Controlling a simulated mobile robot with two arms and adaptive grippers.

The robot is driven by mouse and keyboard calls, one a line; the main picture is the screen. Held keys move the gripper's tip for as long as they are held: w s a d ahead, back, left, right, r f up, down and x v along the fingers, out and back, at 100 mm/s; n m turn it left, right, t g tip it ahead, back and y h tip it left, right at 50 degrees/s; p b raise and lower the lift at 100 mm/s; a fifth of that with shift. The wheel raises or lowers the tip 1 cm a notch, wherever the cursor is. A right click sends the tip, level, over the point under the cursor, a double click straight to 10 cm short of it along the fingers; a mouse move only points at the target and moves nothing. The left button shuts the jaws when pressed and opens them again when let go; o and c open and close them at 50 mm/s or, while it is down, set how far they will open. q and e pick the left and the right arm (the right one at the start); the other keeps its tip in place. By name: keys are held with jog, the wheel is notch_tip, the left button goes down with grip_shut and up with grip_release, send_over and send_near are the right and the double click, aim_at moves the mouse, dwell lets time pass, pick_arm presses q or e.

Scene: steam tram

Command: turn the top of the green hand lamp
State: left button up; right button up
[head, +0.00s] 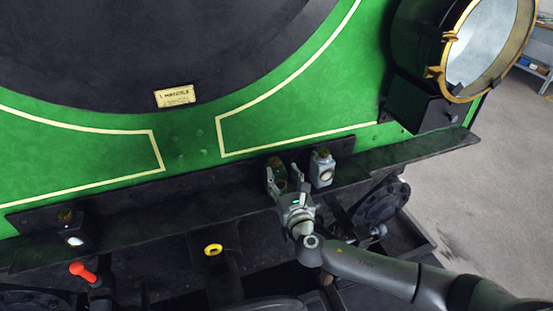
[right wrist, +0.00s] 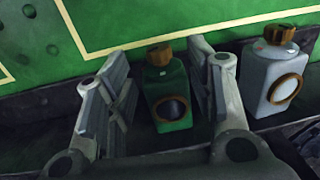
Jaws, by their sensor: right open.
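The green hand lamp (right wrist: 169,90) stands upright on the tram's front ledge, with a brown-gold top (right wrist: 159,54) and a dark round lens in a brown ring. In the head view the green lamp (head: 271,184) is partly hidden by my right gripper (head: 285,178). In the right wrist view my right gripper (right wrist: 160,85) is open, with one finger on each side of the lamp. A gap shows between the lamp and the left finger; whether the right finger touches it I cannot tell. My left gripper is not in view.
A pale grey lamp (head: 321,170) stands close on the right of the green one. A black lamp (head: 73,233) stands at the ledge's left. The green tram front rises behind the dark ledge (head: 180,207). A large headlamp (head: 485,45) is at upper right.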

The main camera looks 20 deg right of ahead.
aim_at(276, 163)
jog(key=w, duration=0.8)
jog(key=shift+p, duration=0.4)
jog(key=shift+s, duration=0.1)
jog(key=c, duration=1.1)
